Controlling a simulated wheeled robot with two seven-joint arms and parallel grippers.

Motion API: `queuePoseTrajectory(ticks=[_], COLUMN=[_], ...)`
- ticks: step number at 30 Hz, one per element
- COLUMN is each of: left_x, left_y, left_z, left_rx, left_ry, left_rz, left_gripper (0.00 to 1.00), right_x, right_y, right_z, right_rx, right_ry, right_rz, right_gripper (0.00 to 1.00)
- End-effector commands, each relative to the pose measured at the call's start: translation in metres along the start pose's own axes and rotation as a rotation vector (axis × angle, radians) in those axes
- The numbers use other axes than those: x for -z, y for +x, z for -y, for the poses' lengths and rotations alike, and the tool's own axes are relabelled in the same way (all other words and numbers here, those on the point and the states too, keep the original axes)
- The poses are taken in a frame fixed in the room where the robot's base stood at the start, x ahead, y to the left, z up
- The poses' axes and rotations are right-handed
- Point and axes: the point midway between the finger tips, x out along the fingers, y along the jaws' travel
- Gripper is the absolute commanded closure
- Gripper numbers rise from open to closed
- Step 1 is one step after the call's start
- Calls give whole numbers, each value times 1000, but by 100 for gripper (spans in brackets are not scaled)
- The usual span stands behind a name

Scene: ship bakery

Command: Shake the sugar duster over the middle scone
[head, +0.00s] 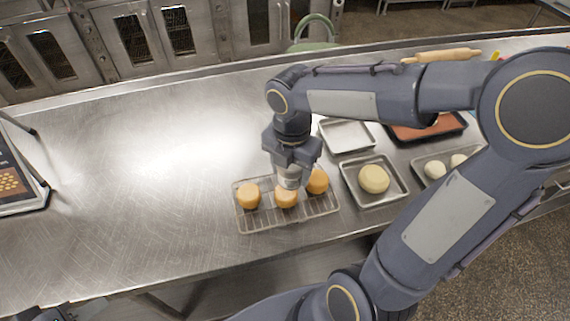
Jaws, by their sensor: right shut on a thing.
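Three round golden scones stand in a row on a wire rack (263,224) on the steel counter. They are the left scone (247,196), the middle scone (286,199) and the right scone (317,181). My right gripper (291,168) points down and is shut on the pale sugar duster (290,179), just above the middle scone. The duster covers part of that scone from this view; I cannot tell whether the two touch. Most of the duster's upper part is hidden by the gripper. Part of my left arm may show at the bottom left edge; its gripper is not visible.
A tray with dough (374,179), an empty tray (346,136), a dark tray with red filling (428,130) and a tray with eggs (434,169) stand to the right. A rolling pin (441,56) lies behind. The counter's left middle is clear.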

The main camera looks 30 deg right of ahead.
Motion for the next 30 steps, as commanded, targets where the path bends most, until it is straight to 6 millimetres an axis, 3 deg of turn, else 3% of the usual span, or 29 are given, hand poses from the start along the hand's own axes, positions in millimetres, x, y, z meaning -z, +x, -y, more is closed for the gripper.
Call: queuePoseTrajectory(ticks=[9, 18, 30], left_x=[2, 2, 4], left_y=[-3, -5, -8], left_z=[-1, -2, -4], left_rx=[0, 0, 0], left_ry=[0, 0, 0], left_rz=[0, 0, 0], left_gripper=[64, 64, 64], right_x=[0, 0, 0], right_y=[-1, 0, -5], right_z=[-23, 1, 0], right_rx=[-1, -1, -1], right_ry=[-2, 1, -1], right_rz=[-1, 1, 0], right_gripper=[66, 66, 66])
